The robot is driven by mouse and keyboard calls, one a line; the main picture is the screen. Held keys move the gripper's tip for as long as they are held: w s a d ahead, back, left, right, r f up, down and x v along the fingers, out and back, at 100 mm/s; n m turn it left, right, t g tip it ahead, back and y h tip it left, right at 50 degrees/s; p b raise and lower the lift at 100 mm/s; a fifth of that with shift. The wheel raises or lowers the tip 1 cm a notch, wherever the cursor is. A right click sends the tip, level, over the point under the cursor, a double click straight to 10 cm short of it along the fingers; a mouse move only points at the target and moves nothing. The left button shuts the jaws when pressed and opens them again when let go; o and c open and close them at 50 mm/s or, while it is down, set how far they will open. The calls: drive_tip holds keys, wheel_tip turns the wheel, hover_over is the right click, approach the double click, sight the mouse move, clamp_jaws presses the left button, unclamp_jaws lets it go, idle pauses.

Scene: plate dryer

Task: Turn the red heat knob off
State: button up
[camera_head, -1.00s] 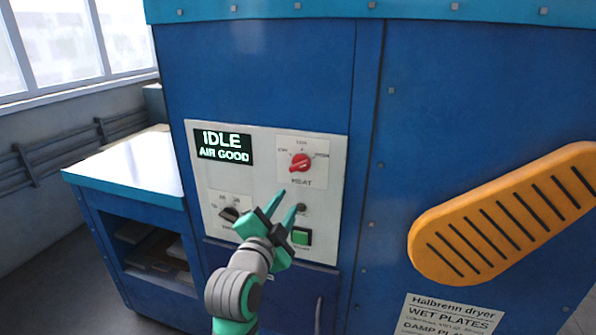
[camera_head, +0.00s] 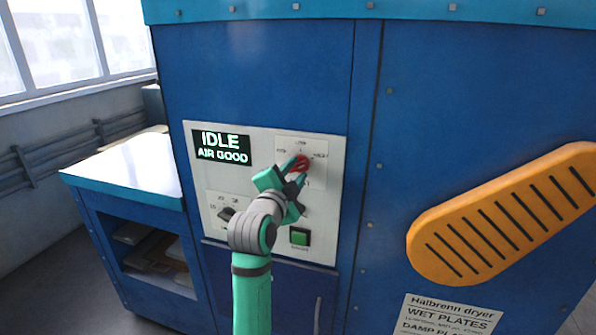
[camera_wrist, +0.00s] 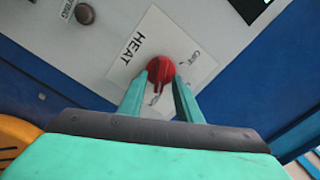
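The red heat knob (camera_head: 300,164) sits on a white label plate marked HEAT on the control panel, partly covered by my gripper in the head view. In the wrist view the round knob (camera_wrist: 160,71) lies between my two green fingertips. My gripper (camera_head: 287,176) is at the knob with one finger on each side of it. The fingers are spread about as wide as the knob; I cannot tell whether they touch it.
A dark selector (camera_head: 227,214) and a green button (camera_head: 300,236) are lower on the panel. An orange slotted guard (camera_head: 500,215) is at the right. A side table (camera_head: 130,165) stands at the left.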

drive_tip(key=shift+w, duration=0.45)
drive_tip(key=shift+s+d, duration=0.1)
drive_tip(key=shift+d, duration=0.05)
clamp_jaws()
